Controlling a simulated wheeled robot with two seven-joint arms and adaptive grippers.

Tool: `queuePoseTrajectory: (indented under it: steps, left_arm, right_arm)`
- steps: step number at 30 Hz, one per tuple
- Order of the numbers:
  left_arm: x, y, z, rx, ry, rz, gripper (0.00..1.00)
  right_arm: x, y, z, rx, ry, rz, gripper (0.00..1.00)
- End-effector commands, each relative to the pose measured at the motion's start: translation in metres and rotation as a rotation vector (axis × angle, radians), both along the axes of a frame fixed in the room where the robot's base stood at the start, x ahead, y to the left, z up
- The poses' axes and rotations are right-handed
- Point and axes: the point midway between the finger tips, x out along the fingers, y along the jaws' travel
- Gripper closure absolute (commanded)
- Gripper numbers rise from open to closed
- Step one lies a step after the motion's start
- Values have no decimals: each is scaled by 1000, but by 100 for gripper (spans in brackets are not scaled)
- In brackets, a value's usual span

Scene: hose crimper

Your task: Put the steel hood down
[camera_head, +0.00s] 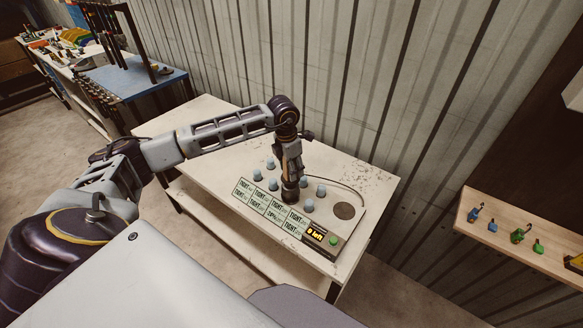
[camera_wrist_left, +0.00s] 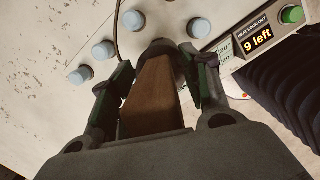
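My left gripper (camera_head: 291,172) is above the crimper panel (camera_head: 262,190) on the white table. In the left wrist view, my left gripper's fingers (camera_wrist_left: 156,75) stand on both sides of a brown handle (camera_wrist_left: 152,95) and appear closed on it. A dark, round end, which I take for the steel hood (camera_wrist_left: 160,47), shows past the fingertips. In the head view the hood (camera_head: 290,194) is a dark cylinder among the light blue caps, low over the panel; whether it touches the panel is unclear. My right gripper is out of view.
Several light blue caps (camera_head: 309,205) stand around the hood. The panel has "TIGHT" labels (camera_head: 270,207), a "9 left" display (camera_wrist_left: 258,38), a green button (camera_head: 333,240) and a dark disc (camera_head: 344,211). A corrugated wall (camera_head: 330,80) stands behind. A wooden shelf (camera_head: 520,240) is at right.

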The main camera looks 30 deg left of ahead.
Motion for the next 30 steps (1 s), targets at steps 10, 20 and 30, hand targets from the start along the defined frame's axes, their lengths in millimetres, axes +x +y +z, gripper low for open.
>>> queuePoseTrajectory:
  steps: [10,20,30]
  left_arm:
    - [0,0,1,0,0,0,52]
    - [-1,1,22,0,-2,0,52]
    - [-6,4,72,0,-3,0,52]
  right_arm:
    - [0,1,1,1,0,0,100]
    - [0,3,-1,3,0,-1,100]
    - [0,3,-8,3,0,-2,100]
